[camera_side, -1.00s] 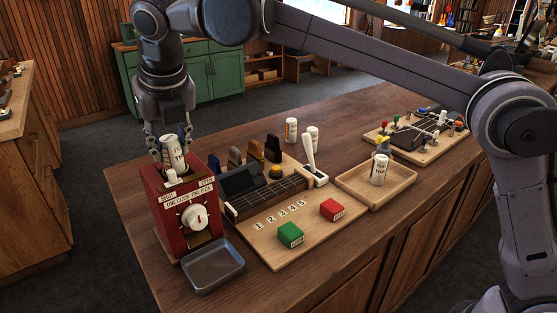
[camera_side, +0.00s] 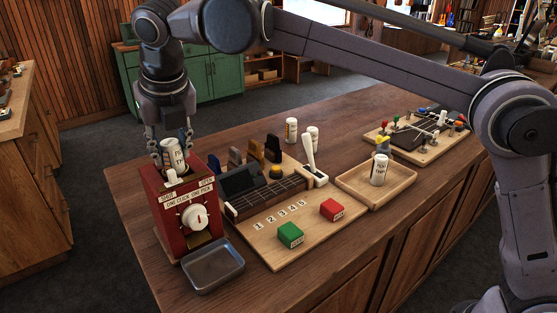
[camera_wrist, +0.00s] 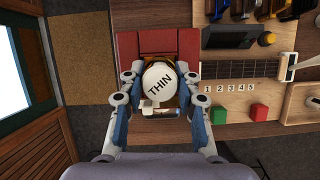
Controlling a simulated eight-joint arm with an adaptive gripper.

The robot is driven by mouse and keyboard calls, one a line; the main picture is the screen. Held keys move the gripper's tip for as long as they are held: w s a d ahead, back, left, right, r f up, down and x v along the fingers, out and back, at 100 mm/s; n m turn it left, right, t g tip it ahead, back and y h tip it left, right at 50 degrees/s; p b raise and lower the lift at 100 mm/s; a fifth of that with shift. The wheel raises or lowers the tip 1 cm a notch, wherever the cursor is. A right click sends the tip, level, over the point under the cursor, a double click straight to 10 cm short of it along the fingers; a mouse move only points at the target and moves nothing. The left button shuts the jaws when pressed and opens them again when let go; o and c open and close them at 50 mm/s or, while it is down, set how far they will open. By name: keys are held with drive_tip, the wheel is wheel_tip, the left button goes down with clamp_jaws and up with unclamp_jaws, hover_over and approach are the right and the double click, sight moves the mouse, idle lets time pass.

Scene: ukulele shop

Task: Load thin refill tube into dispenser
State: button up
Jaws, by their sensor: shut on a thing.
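A white refill tube (camera_side: 173,156) stands slightly tilted at the top of the red dispenser (camera_side: 165,221). In the wrist view its round cap reads THIN (camera_wrist: 160,85). My gripper (camera_side: 172,150) points down over the dispenser, shut on the tube with a finger on each side. The dispenser has a white dial (camera_side: 194,216) and a label strip on its front. It also shows beneath the tube in the wrist view (camera_wrist: 160,42). The tube's lower end is hidden, so I cannot tell how deep it sits.
A metal tray (camera_side: 212,266) lies before the dispenser. To the right are a board with a fretboard, a green block (camera_side: 290,235) and a red block (camera_side: 332,209). A wooden tray (camera_side: 347,188) holds another white tube (camera_side: 379,169). Two more tubes stand behind.

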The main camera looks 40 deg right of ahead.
drive_tip(key=shift+f, duration=0.15)
drive_tip(key=o, duration=0.9)
drive_tip(key=shift+c, duration=0.2)
drive_tip(key=v, duration=1.1)
idle(0.3)
